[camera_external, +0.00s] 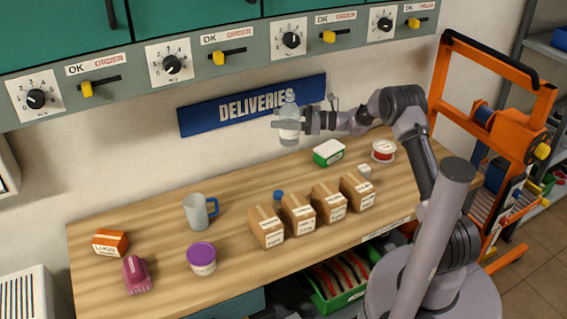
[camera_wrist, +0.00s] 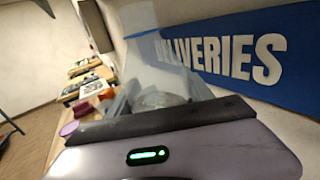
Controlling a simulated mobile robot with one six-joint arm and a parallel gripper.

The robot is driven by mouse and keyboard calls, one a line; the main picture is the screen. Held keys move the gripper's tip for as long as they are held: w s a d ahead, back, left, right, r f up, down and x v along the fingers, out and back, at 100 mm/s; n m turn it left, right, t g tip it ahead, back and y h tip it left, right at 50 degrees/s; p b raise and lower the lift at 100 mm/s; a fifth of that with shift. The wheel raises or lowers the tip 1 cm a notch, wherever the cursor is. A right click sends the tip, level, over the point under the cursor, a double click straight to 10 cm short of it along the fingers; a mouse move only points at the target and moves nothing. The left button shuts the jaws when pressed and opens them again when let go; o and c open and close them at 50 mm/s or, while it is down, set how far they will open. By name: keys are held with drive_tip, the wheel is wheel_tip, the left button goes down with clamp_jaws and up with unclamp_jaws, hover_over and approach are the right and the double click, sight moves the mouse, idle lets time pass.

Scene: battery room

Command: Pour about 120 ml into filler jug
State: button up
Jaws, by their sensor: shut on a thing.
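My gripper (camera_external: 290,125) is shut on a clear bottle (camera_external: 289,110) with a white label. It holds the bottle upright, well above the back of the bench and in front of the DELIVERIES sign. In the wrist view the clear bottle (camera_wrist: 165,75) rises blurred behind the gripper body, which hides its lower part. The grey filler jug (camera_external: 196,213) with a blue handle stands upright on the bench, below and to the left of my gripper. Its inside cannot be seen clearly. A small blue cap (camera_external: 279,195) is on the bench behind the cartons.
A row of cartons (camera_external: 298,214) stands right of the jug. A purple-lidded tub (camera_external: 202,259), a pink object (camera_external: 136,275) and an orange box (camera_external: 110,242) are at the left. A green-and-white box (camera_external: 328,152) and a red-and-white spool (camera_external: 383,150) are at the right. Bench around the jug is clear.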

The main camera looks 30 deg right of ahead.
drive_tip(key=s+a+n+g+y+b, duration=0.1)
drive_tip(key=s+a+n+g+b, duration=0.25)
drive_tip(key=s+a, duration=0.6)
drive_tip(key=s+a+n+g+y+b, duration=0.15)
drive_tip(key=s+a+g+b, duration=0.3)
drive_tip(key=a, duration=1.05)
drive_tip(key=s+a+n+g+b, duration=0.3)
drive_tip(key=s+a+g, duration=0.25)
drive_tip(key=a, duration=0.75)
wheel_tip(320, 180, down, 8)
drive_tip(key=shift+s+d+r+n, duration=0.15)
drive_tip(key=shift+s+r+n, duration=0.05)
drive_tip(key=shift+r+n, duration=0.1)
drive_tip(key=shift+r+t, duration=0.1)
drive_tip(key=shift+t, duration=0.15)
